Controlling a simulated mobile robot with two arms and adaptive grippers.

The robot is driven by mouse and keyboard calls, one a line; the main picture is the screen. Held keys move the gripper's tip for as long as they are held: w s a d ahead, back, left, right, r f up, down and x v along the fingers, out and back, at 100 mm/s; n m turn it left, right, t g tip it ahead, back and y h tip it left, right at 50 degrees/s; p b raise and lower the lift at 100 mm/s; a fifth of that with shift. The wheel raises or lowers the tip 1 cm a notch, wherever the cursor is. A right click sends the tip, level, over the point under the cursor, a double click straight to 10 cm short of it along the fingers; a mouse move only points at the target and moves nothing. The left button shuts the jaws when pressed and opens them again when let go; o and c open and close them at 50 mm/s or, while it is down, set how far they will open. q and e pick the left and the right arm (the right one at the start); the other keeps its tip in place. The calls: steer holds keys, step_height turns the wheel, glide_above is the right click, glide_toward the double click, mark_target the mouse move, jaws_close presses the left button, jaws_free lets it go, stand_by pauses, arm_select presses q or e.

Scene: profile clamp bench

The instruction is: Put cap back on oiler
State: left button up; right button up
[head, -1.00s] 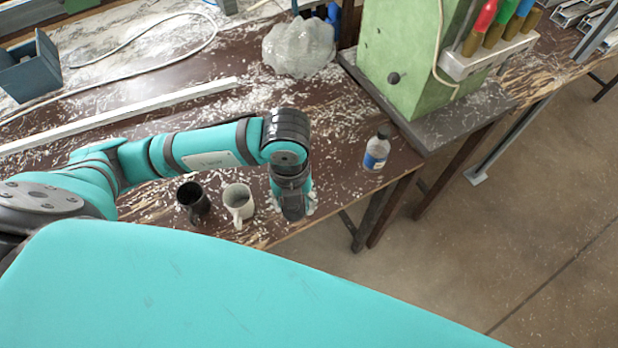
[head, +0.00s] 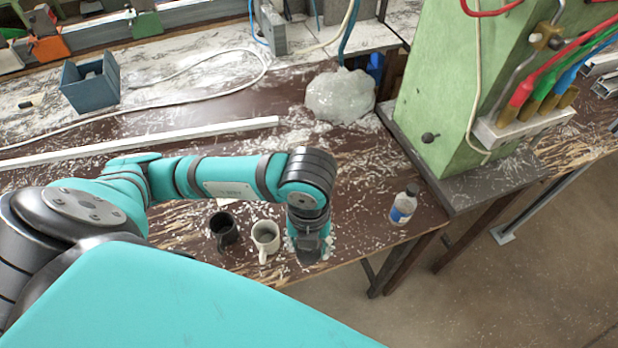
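I cannot make out an oiler or a loose cap for certain. A small clear bottle (head: 403,206) with a blue and white label and a dark top stands upright near the table's right front edge. My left arm reaches in from the left. Its gripper (head: 309,250) hangs down beside the white mug, to its right, and apart from the bottle, to the bottle's left. Its fingertips are hidden or too small to read, so I cannot see whether it is open or holds anything. My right gripper is out of view.
A black mug (head: 224,230) and a white mug (head: 265,237) stand left of my gripper. Behind are a white bar (head: 140,141), a blue-grey bin (head: 91,85), a clear plastic bag (head: 340,97) and a green machine (head: 440,90). Shavings litter the brown table (head: 365,165).

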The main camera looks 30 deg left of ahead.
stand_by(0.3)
arm_select(q)
step_height(320, 180, down, 6)
steer(key=b, duration=0.5)
steer(key=shift+r, duration=0.1)
